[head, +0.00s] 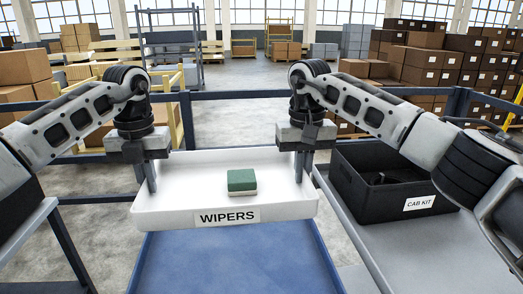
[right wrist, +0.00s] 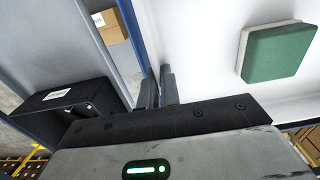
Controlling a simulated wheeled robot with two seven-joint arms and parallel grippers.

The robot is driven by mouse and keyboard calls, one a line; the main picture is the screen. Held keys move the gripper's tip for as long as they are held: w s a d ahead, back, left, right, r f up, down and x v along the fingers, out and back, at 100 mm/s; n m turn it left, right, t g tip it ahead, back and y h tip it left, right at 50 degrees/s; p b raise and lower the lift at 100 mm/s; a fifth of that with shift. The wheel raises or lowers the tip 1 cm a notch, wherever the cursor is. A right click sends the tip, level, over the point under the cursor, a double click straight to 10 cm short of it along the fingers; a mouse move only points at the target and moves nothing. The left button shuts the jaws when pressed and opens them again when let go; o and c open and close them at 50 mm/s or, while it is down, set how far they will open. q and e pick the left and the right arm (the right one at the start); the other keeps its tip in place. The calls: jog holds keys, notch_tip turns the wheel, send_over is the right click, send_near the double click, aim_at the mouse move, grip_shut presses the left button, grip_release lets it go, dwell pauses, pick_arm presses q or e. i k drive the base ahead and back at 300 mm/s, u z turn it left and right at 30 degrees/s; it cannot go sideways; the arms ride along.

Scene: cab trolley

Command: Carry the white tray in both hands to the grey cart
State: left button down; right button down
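The white tray (head: 180,204), labelled WIPERS, is in front of me in the head view and looks level. A green and white block (head: 241,182) lies in it; it also shows in the right wrist view (right wrist: 275,52). My left gripper (head: 150,178) is at the tray's left wall and my right gripper (head: 303,167) at its right wall, fingers pointing down. In the right wrist view the right fingers (right wrist: 160,88) are close together about the tray's edge. The left fingertips are partly hidden. I cannot tell for certain which grey surface is the cart.
A blue surface (head: 235,265) lies below the tray. At the right, a black CAB KIT crate (head: 375,200) stands on a grey top (head: 430,250). Another grey top (head: 25,232) is at the left. Blue rails (head: 235,95) run behind; boxes and shelves stand beyond.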

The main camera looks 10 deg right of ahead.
aim_at(462, 271)
jog(key=u, duration=2.7)
jog(key=k, duration=2.05)
jog(key=z, duration=2.7)
